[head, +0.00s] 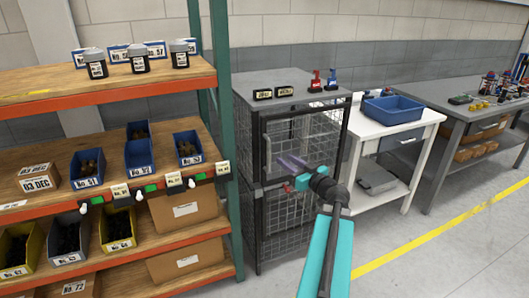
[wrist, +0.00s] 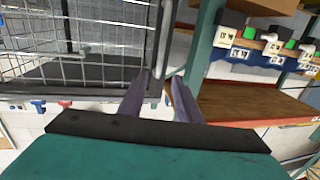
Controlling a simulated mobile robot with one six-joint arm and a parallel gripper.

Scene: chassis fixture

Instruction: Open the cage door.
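The cage (head: 277,84) is a grey-topped cabinet with wire-mesh sides, one compartment above another. Its upper mesh door (head: 300,135) looks shut in its frame. A vertical bar handle (head: 267,152) is on the door's left side; in the wrist view, which is upside down, the handle (wrist: 166,45) shows as a pale curved bar. My gripper (head: 292,162) is in front of the upper door, right of the handle in the head view. In the wrist view my gripper (wrist: 160,80) has its two purple fingers apart with nothing between them. The handle is beyond the fingertips.
A shelf rack (head: 222,120) with bins stands close on the cage's left. A white table (head: 424,116) with a blue tray (head: 392,109) and a grey workbench (head: 465,112) are on the right. Red and blue items (head: 315,83) stand on the cage top. Floor (head: 430,235) in front is clear.

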